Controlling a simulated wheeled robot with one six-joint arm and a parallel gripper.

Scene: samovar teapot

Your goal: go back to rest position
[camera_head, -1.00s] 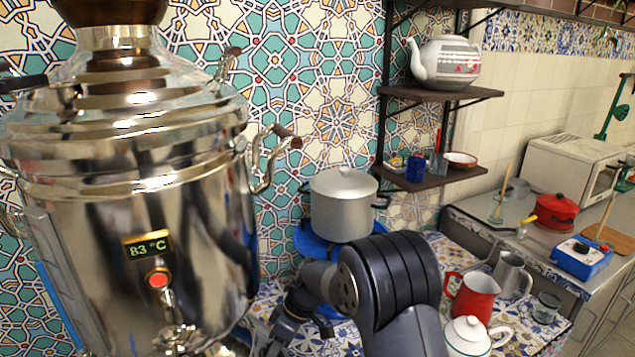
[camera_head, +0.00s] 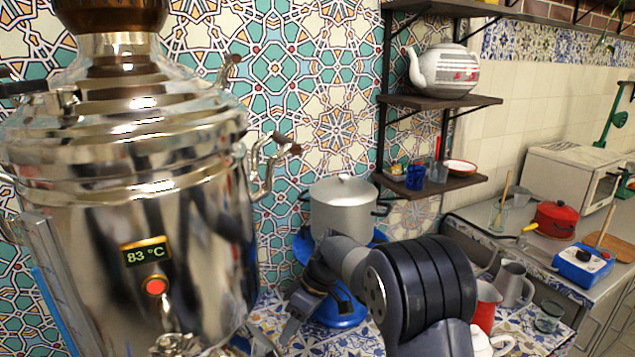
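My gripper (camera_head: 278,335) hangs low in front of the tiled counter, to the right of the large samovar (camera_head: 130,210). My arm bends over the counter and hides part of what lies behind it. The gripper's fingers are small and dark, and I cannot tell how far apart they are. I see nothing in them. The samovar shows 83 °C and has a red button. A white teapot (camera_head: 445,70) with a patterned band sits on the upper shelf.
A lidded silver pot (camera_head: 342,208) stands behind my arm above a blue object (camera_head: 340,315). Shelves (camera_head: 430,185) hang above.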

